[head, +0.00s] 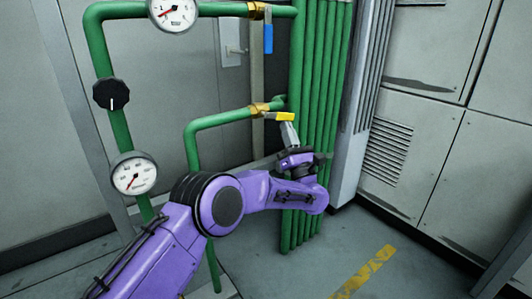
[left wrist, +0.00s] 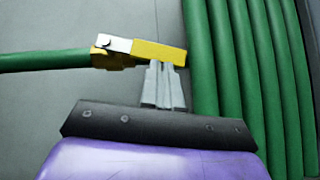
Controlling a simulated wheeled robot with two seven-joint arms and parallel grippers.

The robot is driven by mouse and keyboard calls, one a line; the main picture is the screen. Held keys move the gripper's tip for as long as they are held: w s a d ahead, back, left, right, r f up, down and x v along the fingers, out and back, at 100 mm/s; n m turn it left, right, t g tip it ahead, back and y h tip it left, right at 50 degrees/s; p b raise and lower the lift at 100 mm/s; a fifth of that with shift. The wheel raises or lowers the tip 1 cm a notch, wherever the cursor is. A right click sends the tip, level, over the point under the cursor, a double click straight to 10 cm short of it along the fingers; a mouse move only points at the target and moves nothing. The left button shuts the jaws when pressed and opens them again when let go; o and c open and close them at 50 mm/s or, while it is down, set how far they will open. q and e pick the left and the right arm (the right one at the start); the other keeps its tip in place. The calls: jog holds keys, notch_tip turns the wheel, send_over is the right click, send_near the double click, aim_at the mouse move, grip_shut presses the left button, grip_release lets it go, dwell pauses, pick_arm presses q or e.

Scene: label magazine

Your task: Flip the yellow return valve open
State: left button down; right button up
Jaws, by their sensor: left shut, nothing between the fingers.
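The yellow return valve handle (head: 283,116) sits on the lower green pipe, over a brass valve body (head: 259,109). The handle points right, in line with the pipe. In the left wrist view the yellow handle (left wrist: 160,52) lies level across the top of my fingers, with its silver end at the left. My left gripper (head: 288,125) is shut and empty, its fingertips just below the handle and close to it or touching it. The fingertips also show in the left wrist view (left wrist: 160,68). My right gripper is in neither view.
A blue-handled valve (head: 268,38) hangs down from the upper pipe. Two gauges (head: 134,173) and a black knob (head: 112,94) are at the left. Several vertical green pipes (head: 312,100) stand right behind the handle. Grey cabinets (head: 430,110) are at the right.

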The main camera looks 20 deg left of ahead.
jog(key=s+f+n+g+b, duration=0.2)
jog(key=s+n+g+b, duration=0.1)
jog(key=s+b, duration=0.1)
pick_arm(q)
jog(key=a+f+p+v, duration=0.1)
jog(key=a+p+v, duration=0.1)
jog(key=v, duration=1.1)
jog(key=shift+f+p, duration=0.35)
jog(key=shift+p, duration=0.5)
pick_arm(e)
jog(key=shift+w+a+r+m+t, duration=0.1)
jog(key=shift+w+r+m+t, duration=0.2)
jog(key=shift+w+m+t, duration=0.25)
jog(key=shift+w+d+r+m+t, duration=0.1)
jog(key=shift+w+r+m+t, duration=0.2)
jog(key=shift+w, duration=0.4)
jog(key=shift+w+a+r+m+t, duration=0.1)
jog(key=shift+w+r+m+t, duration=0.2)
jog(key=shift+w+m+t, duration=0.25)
pick_arm(q)
jog(key=shift+w+a, duration=0.1)
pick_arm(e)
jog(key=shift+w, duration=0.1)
